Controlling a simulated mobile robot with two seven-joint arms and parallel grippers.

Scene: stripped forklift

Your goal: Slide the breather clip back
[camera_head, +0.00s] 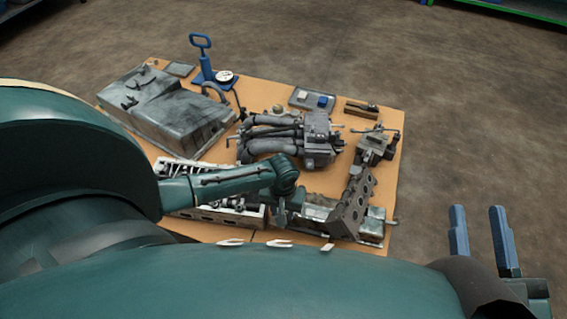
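My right gripper (477,210) is at the lower right, with its two blue fingers pointing up and clearly apart. Nothing is between them, and bare floor shows behind. It is well to the right of the orange-topped table (335,97) and touches nothing I can see. I cannot make out the breather clip; it is hidden or too small to tell. A grey engine-like assembly with thick hoses (275,142) lies in the middle of the table. A teal jointed arm (230,182) comes in from the left over the table's front. I see no gripper fingers at its end.
A large grey metal cover (170,112) lies at the table's left. A blue handled stand (203,62) and a grey tray (312,98) are at the back. A grey block with holes (352,205) stands front right. Large teal surfaces fill the foreground. The floor at right is clear.

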